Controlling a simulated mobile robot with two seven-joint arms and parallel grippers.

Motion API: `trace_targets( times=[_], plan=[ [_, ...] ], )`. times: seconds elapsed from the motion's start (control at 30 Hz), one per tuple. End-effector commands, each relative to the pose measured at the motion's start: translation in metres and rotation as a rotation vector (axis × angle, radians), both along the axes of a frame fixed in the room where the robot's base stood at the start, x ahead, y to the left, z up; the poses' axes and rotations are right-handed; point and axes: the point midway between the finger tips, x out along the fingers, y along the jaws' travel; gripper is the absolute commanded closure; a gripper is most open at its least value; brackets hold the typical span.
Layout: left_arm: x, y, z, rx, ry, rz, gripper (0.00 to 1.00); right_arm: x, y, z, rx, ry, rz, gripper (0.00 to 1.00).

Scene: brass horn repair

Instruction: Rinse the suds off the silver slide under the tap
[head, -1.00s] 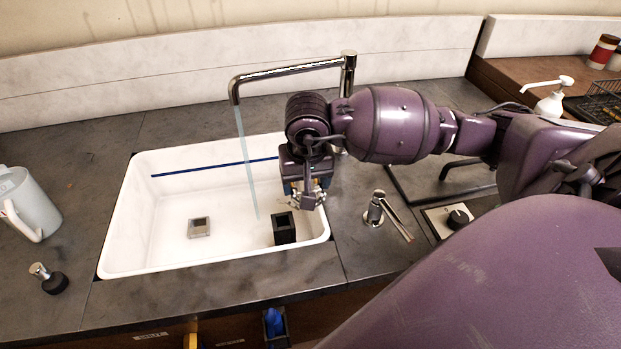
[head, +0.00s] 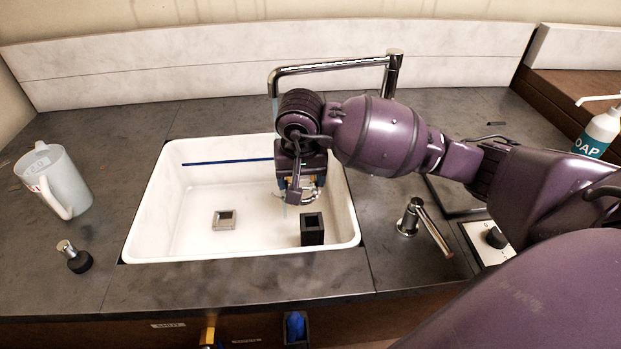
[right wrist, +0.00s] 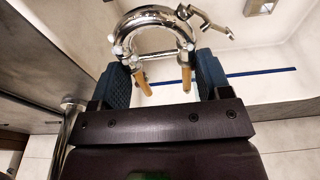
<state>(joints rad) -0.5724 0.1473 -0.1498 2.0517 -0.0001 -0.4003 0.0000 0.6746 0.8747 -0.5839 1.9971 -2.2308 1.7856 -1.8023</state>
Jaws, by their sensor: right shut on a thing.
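My right gripper (head: 300,190) is over the right part of the white sink, below and just right of the tap's spout end. In the right wrist view the silver slide (right wrist: 152,18) is a shiny U-shaped tube with a crossbar and two brass-coloured legs. The legs sit between the blue fingers of my right gripper (right wrist: 165,80), which is shut on the slide. Small pale spots, perhaps suds, show near the tube's ends. The chrome tap (head: 330,67) arches over the sink; my arm hides most of its stream. My left gripper is out of view.
The white sink (head: 150,225) holds a small square metal piece (head: 224,220) and a black open block (head: 312,230). A white jug (head: 62,180) and a black-based knob (head: 75,258) stand left. A lever fitting (head: 410,218) and soap bottle (head: 598,132) are right.

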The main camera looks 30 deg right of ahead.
Motion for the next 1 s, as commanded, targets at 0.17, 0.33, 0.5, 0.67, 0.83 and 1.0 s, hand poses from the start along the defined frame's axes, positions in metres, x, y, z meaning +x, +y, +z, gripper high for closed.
trace_targets(
  times=[0.17,0.33,0.5,0.67,0.83,1.0],
  plan=[
    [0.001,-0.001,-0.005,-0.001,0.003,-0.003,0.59,0.012,0.009,-0.005,0.0,0.002,0.001,0.54],
    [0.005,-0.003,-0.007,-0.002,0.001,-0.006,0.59,0.022,0.017,-0.008,0.0,0.003,0.0,0.54],
    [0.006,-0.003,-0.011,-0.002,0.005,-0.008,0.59,0.03,0.024,-0.009,0.001,0.002,0.0,0.54],
    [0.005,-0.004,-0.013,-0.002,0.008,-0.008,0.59,0.035,0.027,-0.009,0.0,0.001,0.0,0.54],
    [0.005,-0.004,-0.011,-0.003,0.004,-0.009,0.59,0.036,0.029,-0.009,0.001,0.001,-0.001,0.54],
    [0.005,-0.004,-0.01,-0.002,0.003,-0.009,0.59,0.037,0.029,-0.009,0.001,0.001,-0.001,0.54]
  ],
)
